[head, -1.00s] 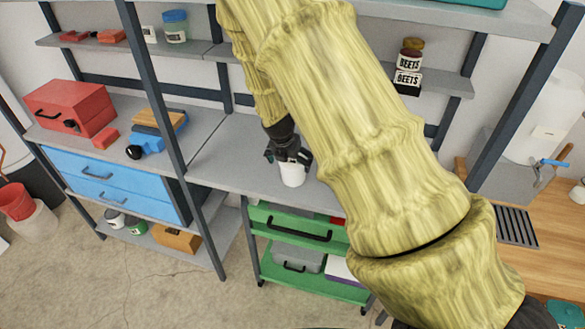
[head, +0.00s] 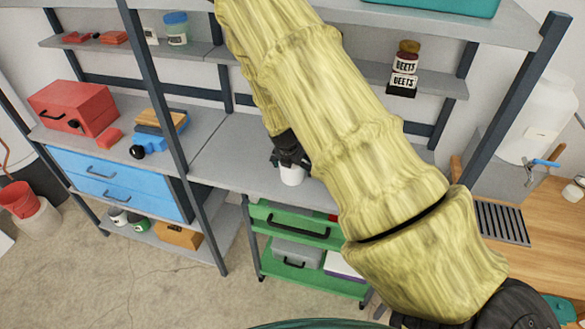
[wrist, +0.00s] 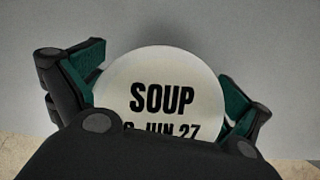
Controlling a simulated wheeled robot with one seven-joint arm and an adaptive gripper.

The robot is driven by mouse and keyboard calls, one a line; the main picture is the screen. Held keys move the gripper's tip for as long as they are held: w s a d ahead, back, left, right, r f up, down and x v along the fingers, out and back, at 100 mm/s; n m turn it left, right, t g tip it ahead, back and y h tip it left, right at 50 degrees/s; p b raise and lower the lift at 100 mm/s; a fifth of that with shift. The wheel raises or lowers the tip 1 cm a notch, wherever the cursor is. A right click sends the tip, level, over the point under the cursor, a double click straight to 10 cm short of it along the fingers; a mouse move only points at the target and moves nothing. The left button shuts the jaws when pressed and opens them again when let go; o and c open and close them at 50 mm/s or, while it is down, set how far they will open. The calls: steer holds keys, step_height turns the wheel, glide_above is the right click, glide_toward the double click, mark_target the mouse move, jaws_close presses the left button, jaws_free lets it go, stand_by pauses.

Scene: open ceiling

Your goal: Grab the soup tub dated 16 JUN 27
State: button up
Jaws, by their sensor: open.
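A white soup tub (head: 291,176) stands on the grey shelf, below my gripper (head: 289,160) in the head view. In the wrist view the tub's round lid (wrist: 160,85) reads "SOUP" and, partly cut off, "JUN 27". The day number is mostly hidden by the dark gripper body. My gripper (wrist: 160,100) is open, with one green-padded finger on each side of the tub. I cannot tell whether the pads touch it.
The grey shelf (head: 225,150) is clear left of the tub. A post (head: 160,95) stands to the left. Beets jars (head: 404,70) sit on the upper right shelf. A green drawer cart (head: 290,222) is below.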

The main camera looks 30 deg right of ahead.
steer(key=shift+s+r, duration=0.1)
steer(key=shift+s, duration=0.05)
steer(key=c, duration=1.2)
steer(key=shift+r, duration=0.1)
